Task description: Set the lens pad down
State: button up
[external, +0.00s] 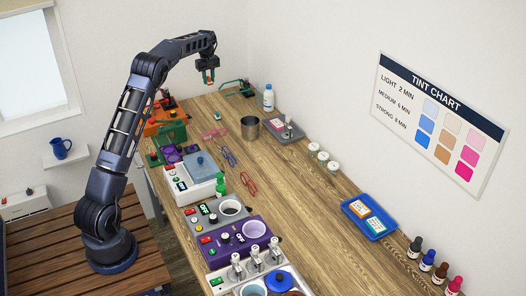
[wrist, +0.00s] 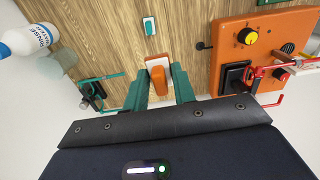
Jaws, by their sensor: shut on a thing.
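My gripper (external: 208,75) hangs above the far end of the wooden bench in the external view. In the wrist view my gripper's teal fingers (wrist: 159,84) are shut on a small orange block with a white face (wrist: 157,76), which looks like the lens pad. The held pad also shows as a small orange spot in the external view (external: 209,79). It appears clear of the bench top. A similar small teal and white pad (wrist: 150,26) lies on the bench ahead of the fingers; it shows in the external view too (external: 217,116).
An orange machine (wrist: 231,40) with a yellow knob stands right of my gripper in the wrist view. A green stand (wrist: 92,97) and a rinse water bottle (wrist: 30,38) are left. Spectacle frames (external: 229,156) lie mid-bench. Bare wood (wrist: 185,35) surrounds the teal pad.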

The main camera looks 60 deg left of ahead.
jog(key=w+d, duration=1)
jog(key=d, duration=0.3)
jog(key=f, duration=1.9)
jog(key=shift+w+d+f, duration=0.1)
jog(key=shift+d+f, duration=0.1)
jog(key=shift+f, duration=0.2)
jog(key=shift+f, duration=0.1)
jog(key=o, duration=0.9)
jog(key=shift+o, duration=0.2)
